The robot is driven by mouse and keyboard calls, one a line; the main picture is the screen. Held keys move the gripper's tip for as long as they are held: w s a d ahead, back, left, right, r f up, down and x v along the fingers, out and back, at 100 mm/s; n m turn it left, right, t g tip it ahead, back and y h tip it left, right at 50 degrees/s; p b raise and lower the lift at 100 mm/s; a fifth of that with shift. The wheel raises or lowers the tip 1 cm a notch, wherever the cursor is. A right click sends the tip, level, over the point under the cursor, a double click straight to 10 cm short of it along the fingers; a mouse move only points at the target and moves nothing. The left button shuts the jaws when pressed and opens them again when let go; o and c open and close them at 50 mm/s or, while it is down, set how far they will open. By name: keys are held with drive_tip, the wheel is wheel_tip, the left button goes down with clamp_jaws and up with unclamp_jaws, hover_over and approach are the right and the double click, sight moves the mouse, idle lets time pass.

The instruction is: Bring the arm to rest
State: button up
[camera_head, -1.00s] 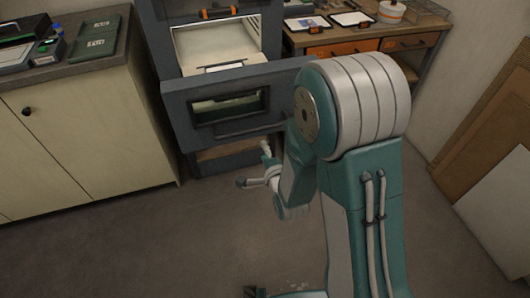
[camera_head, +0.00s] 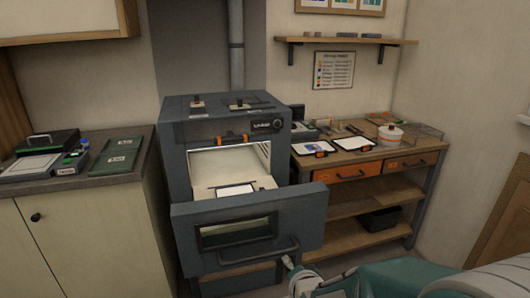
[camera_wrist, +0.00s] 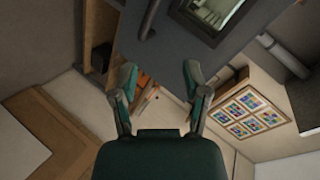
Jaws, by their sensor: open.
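My gripper (camera_wrist: 159,76) is open in the wrist view, its two fingers apart with nothing between them. In the head view a pale fingertip (camera_head: 288,263) shows at the bottom edge, near the right end of the kiln door's handle; whether it touches cannot be told. My arm (camera_head: 400,278) lies low across the bottom right of the head view. The grey kiln (camera_head: 180,155) stands with its front door (camera_head: 312,208) folded down open. A white sheet or tile (camera_head: 236,189) lies inside its lit chamber.
A wooden workbench (camera_head: 400,153) with trays, a white pot (camera_head: 390,134) and orange-fronted drawers stands right of the kiln. A cabinet (camera_head: 95,235) with green folders stands left. A shelf (camera_head: 345,41) hangs above the bench. The open door juts into the room.

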drive_tip(key=s+d+r+n+g+h, duration=0.1)
drive_tip(key=s+d+r+n+g, duration=0.2)
drive_tip(key=s, duration=0.8)
drive_tip(key=s+d+r+n+g+h, duration=0.1)
drive_tip(key=s+d+r+n+g, duration=0.2)
drive_tip(key=s, duration=0.8)
wheel_tip(320, 180, up, 5)
drive_tip(key=d+n, duration=0.2)
drive_tip(key=n, duration=0.2)
drive_tip(key=shift+d+r+g, duration=0.2)
drive_tip(key=shift+d+g, duration=0.1)
